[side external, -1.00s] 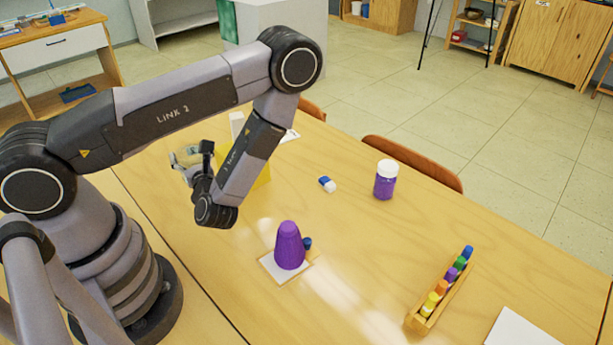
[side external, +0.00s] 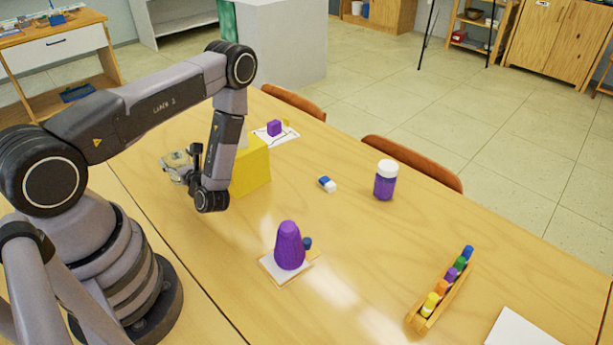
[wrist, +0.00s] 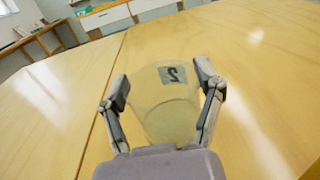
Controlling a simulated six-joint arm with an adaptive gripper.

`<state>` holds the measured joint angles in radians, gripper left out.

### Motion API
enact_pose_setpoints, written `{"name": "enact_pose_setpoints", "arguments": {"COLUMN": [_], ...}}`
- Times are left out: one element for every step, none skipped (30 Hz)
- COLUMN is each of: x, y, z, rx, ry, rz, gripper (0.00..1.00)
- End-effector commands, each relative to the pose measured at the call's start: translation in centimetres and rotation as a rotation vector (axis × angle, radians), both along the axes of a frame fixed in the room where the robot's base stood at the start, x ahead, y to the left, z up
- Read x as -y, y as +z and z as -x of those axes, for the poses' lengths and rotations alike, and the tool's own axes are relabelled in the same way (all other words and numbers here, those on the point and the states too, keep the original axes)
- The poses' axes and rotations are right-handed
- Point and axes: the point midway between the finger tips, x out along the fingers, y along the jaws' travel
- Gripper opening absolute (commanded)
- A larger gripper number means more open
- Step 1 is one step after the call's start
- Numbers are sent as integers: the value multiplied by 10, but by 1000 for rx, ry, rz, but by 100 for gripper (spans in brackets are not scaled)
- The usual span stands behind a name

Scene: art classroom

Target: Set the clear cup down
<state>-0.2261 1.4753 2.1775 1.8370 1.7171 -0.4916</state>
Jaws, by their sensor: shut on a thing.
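The clear cup (wrist: 165,108) is a see-through tumbler with a dark label that carries a mark like a 2. In the wrist view it sits between the two fingers of my gripper (wrist: 160,88), which is shut on it. In the side external view my gripper (side external: 180,168) is low over the left part of the table, left of a yellow block (side external: 250,168). The cup is hard to make out there, and I cannot tell whether its base touches the table.
An eraser (side external: 327,184), a purple jar (side external: 385,180) and a rack of paints (side external: 440,293) stand further right.

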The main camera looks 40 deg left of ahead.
Motion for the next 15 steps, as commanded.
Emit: {"name": "enact_pose_setpoints", "arguments": {"x": [0,0,0,0,0,0,0,0,0,0,0,0,0,0,0], "y": [-7,-9,-12,-13,-13,-13,-12,-12,-12,-12,-12,-13,-14,-15,-15], "z": [0,0,0,0,0,0,0,0,0,0,0,0,0,0,0], "rx": [-1,-1,0,0,0,1,1,1,1,1,1,1,0,1,1], "ry": [0,0,0,0,0,0,0,0,0,0,0,0,0,0,0], "rz": [0,0,0,0,0,0,0,0,0,0,0,0,0,0,0], "gripper": [34,34,34,34,34,34,34,34,34,34,34,34,34,34,71]}}
